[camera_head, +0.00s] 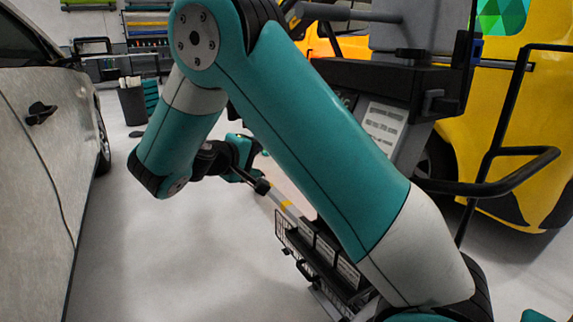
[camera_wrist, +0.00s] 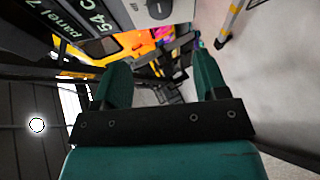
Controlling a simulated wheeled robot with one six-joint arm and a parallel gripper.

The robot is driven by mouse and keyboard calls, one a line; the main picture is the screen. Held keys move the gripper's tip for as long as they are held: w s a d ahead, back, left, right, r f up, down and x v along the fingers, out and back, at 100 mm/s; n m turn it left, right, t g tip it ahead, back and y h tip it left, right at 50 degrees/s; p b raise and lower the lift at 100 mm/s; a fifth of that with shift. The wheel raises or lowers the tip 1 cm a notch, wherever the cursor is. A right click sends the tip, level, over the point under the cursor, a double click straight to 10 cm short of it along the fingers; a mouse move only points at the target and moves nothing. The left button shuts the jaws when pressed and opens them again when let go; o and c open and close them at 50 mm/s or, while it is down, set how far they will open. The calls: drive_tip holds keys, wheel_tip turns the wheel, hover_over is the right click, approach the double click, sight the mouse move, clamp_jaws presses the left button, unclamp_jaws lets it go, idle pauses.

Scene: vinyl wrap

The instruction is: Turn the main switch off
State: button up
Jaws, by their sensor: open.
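My gripper (camera_wrist: 160,72) shows its two teal fingers spread apart in the wrist view, with nothing between them. In the head view my gripper (camera_head: 250,164) is small and partly hidden by my own arm. At the top edge of the wrist view is a light grey fitting with a dark mark (camera_wrist: 158,10), cut off by the frame. It may be the main switch; its position cannot be read. It lies beyond the fingertips and apart from them. Beside it, a dark display (camera_wrist: 85,28) shows tilted text, including "panel 7" and "54 C". No switch can be made out in the head view.
A grey car (camera_head: 30,150) stands at the left and a yellow vehicle (camera_head: 510,150) at the right. A dark cart frame with a bent black handle (camera_head: 500,187) is close to my arm. A black bin (camera_head: 132,105) stands behind. The floor (camera_head: 150,260) between car and cart is clear.

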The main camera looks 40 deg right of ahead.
drive_tip(key=b+x, duration=0.2)
drive_tip(key=x, duration=1.1)
drive_tip(key=c, duration=0.9)
